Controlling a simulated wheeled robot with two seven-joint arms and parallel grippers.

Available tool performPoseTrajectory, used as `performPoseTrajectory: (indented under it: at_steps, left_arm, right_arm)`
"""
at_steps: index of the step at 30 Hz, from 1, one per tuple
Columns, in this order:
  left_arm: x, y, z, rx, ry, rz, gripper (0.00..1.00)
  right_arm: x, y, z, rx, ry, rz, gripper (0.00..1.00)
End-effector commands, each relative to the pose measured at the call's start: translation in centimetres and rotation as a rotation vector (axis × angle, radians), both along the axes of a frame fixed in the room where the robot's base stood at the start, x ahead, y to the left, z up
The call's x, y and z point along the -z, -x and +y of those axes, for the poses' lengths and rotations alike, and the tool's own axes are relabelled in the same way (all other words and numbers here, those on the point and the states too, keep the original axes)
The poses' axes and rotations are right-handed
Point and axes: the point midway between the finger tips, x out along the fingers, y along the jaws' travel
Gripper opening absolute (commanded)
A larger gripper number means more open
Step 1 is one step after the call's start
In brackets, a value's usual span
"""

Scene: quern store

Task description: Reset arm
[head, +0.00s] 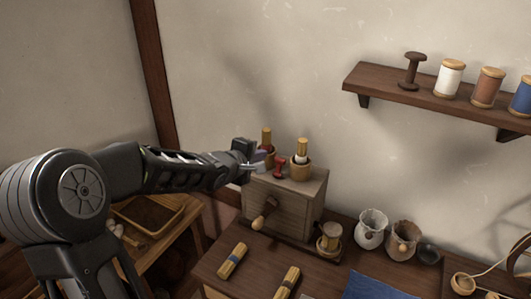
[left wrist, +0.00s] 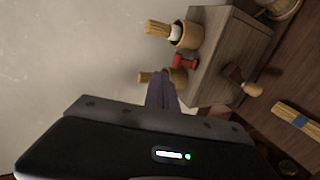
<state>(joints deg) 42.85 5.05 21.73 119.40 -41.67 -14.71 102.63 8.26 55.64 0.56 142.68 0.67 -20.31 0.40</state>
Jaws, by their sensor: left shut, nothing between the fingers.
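My left arm reaches in from the left in the head view. Its gripper (head: 258,161) is shut and empty, at the upper left edge of a wooden box (head: 285,205). In the left wrist view the shut fingers (left wrist: 162,90) point toward the box top, close to one of two small wooden cups; I cannot tell whether they touch it. My right gripper is not in view.
On the box stand a cup with a wooden-topped item (head: 301,164) and a red spool (head: 280,168). A shelf (head: 420,97) with spools hangs at upper right.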

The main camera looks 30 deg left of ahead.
Motion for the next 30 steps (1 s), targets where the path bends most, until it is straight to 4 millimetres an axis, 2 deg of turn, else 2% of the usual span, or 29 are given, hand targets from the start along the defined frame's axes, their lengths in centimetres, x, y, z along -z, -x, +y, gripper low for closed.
performPoseTrajectory:
  at_steps: [1,6,23,26,30]
  left_arm:
    - [-0.70,0.54,0.04,-0.002,-0.001,0.001,0.00]
    - [-0.96,1.33,-0.02,0.000,0.001,0.001,0.00]
    - [-0.89,1.34,-0.04,0.003,-0.004,0.001,0.00]
    - [-0.91,1.34,-0.04,0.021,-0.045,0.001,0.00]
    - [-0.93,1.34,0.02,0.083,-0.194,0.000,0.00]
  right_arm:
    - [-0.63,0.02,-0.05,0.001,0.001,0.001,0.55]
    - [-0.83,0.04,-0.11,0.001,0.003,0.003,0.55]
    - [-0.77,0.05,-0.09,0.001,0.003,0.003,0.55]
    - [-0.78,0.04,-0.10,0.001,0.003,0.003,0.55]
    - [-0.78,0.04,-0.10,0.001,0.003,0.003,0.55]
